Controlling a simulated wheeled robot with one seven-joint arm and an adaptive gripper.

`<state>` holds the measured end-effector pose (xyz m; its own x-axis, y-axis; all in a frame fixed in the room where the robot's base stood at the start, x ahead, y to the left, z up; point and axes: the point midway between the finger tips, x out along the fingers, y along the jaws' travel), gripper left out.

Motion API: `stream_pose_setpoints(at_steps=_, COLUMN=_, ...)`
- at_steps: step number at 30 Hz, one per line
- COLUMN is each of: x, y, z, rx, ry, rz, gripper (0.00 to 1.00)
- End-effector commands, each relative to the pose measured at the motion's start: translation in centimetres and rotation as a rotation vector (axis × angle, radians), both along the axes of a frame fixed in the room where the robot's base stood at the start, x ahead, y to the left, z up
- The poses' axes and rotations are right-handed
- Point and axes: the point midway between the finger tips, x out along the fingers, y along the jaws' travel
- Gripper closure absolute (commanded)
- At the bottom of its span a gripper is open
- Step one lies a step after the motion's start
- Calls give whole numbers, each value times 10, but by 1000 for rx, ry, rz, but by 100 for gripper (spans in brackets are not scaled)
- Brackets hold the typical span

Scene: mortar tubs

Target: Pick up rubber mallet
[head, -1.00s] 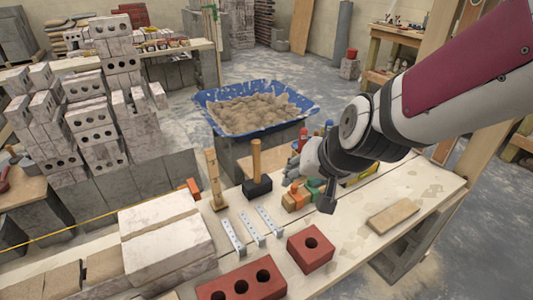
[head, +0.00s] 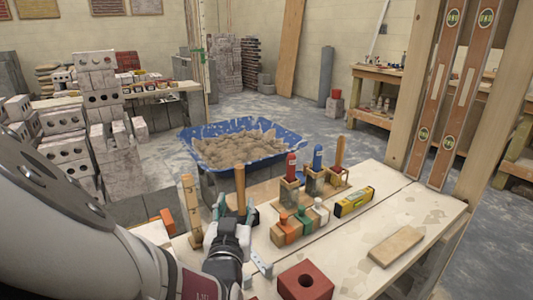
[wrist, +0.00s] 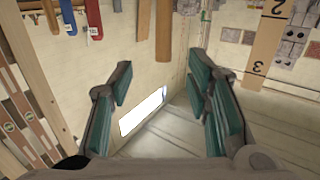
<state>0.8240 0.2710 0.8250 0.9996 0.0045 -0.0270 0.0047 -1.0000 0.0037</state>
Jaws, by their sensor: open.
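The rubber mallet stands on the bench with its wooden handle (head: 240,188) upright. My gripper (head: 236,210) is open, with one green-padded finger on each side of the handle as seen from the head. In the wrist view, which looks upside down, the handle (wrist: 164,30) hangs from the top edge, between the two open fingers (wrist: 162,90) in the picture. The handle is apart from both pads; I cannot tell how deep it lies between them.
A wooden ruler (head: 190,210) stands close left of the mallet. To the right are orange, green and white bottles (head: 300,224), upright tools in holders (head: 317,172) and a yellow level (head: 354,201). A red brick (head: 305,281) lies in front. A blue tub (head: 284,147) stands behind.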

Motion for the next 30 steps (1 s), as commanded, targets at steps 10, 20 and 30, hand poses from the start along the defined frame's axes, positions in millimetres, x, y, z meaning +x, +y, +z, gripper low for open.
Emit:
stream_pose_setpoints(at_steps=10, x=47, y=2, z=3, rx=4, ry=-32, rz=-2, gripper=55)
stream_pose_setpoints(at_steps=20, x=84, y=3, z=4, rx=3, ry=-28, rz=0, gripper=55)
stream_pose_setpoints(at_steps=30, x=124, y=5, z=-4, rx=4, ry=-29, rz=-1, gripper=55)
